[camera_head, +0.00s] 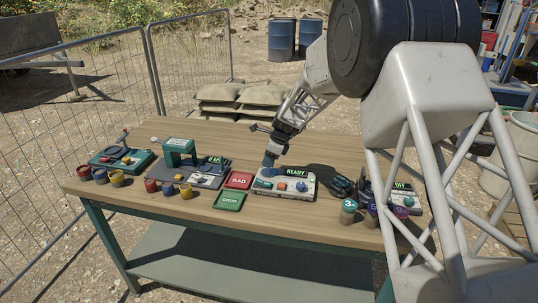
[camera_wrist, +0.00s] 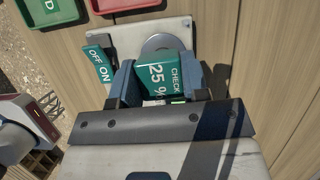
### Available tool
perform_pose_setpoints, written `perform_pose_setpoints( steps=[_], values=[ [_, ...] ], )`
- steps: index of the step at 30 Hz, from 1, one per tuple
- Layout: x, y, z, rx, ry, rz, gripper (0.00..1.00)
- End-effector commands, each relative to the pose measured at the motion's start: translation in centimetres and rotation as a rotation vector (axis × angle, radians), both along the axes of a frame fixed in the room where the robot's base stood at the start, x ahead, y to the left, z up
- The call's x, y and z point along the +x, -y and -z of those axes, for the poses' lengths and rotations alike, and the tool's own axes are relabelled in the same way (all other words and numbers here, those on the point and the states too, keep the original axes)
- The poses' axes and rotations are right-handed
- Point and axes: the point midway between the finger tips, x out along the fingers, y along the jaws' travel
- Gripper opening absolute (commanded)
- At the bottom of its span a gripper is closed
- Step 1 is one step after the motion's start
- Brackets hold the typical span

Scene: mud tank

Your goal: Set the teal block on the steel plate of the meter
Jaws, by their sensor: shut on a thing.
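The teal block (camera_wrist: 168,72), marked "CHECK 25 %", is between the blue fingers of my gripper (camera_wrist: 160,85) in the wrist view. My gripper is shut on it. The meter (camera_head: 301,190) is a pale box with a lit READY display, under my gripper (camera_head: 271,162) in the head view. Its round steel plate (camera_wrist: 155,43) shows partly past the far edge of the block in the wrist view; the rest is hidden. The block is over or at the plate; I cannot tell whether they touch. A teal OFF/ON switch (camera_wrist: 98,64) is left of my fingers.
A red BAD tray (camera_head: 239,180) and a green GOOD tray (camera_head: 229,201) lie just left of the meter. A green-framed device (camera_head: 180,150) and several small cups stand farther left. Cups (camera_head: 348,211) and a device showing OFF (camera_head: 402,187) stand at the right.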

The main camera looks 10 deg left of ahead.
Motion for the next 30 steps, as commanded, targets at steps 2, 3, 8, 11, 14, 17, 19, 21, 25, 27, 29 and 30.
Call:
perform_pose_setpoints(
  steps=[2, 3, 8, 11, 14, 17, 19, 21, 25, 27, 29, 30],
  values=[
    [0.0, 0.0, 0.5, 0.0, -0.001, 0.001, 0.18],
    [0.0, 0.0, 0.7, 0.0, -0.001, 0.001, 0.18],
    [0.0, 0.0, 1.3, 0.0, -0.001, 0.0, 0.18],
    [0.0, 0.0, 1.4, 0.0, -0.001, 0.0, 0.18],
    [0.0, 0.0, 1.4, 0.0, -0.001, 0.0, 0.18],
    [0.0, 0.0, 1.4, 0.0, -0.001, 0.0, 0.18],
    [0.0, 0.0, 1.4, 0.0, -0.001, 0.0, 0.18],
    [0.0, 0.0, 1.4, 0.0, -0.001, 0.0, 0.18],
    [0.0, 0.0, 1.4, 0.0, -0.001, 0.0, 0.18],
    [0.0, 0.0, 1.4, 0.0, -0.001, 0.0, 0.18],
    [0.0, 0.0, 1.4, 0.0, -0.001, 0.0, 0.18],
    [0.0, 0.0, 1.4, 0.0, -0.001, 0.0, 0.18]
  ],
)
